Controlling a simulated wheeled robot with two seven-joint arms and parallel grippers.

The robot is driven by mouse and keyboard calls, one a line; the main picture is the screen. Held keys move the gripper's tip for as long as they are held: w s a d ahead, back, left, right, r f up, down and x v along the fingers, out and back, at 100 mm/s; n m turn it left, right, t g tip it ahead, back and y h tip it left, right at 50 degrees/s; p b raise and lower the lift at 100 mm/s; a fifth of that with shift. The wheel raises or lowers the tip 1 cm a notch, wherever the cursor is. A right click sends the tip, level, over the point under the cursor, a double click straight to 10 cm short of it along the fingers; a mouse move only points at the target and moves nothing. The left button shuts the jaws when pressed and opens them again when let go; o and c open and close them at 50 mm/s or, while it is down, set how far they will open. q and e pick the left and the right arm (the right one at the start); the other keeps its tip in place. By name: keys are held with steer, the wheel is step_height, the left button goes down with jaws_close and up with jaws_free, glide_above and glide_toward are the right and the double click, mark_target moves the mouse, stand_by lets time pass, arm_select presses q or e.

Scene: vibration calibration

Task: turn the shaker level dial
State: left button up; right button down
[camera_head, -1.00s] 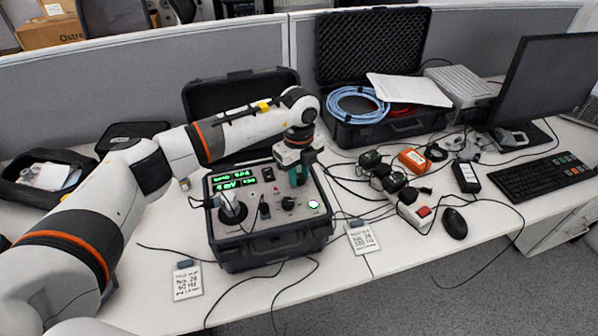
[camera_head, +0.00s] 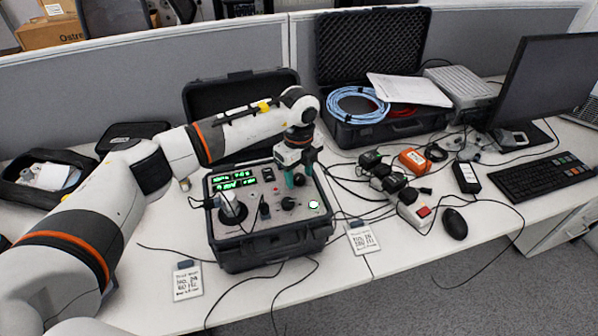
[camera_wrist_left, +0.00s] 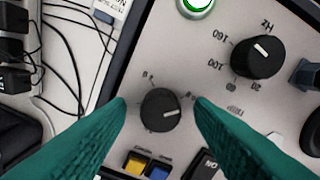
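The shaker unit (camera_head: 262,243) is an open black case with a grey panel. In the left wrist view, a round black dial (camera_wrist_left: 161,110) with a white pointer line sits between the green fingertips of my left gripper (camera_wrist_left: 160,102). The fingers are open, one on each side of it; contact cannot be told. In the head view, my left gripper (camera_head: 299,176) is over the panel's right part and hides this dial. A second black dial marked Hz (camera_wrist_left: 258,57) is up and to the right in the wrist view. My right gripper is not in view.
A green-lettered display (camera_head: 233,179) is at the panel's back left. Cables and a power strip (camera_head: 416,212) lie right of the case.

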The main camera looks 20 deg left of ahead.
mark_target(299, 176)
arm_select(q)
step_height(299, 176, up, 12)
steer(key=b, duration=0.2)
steer(key=shift+b, duration=0.35)
stand_by(0.3)
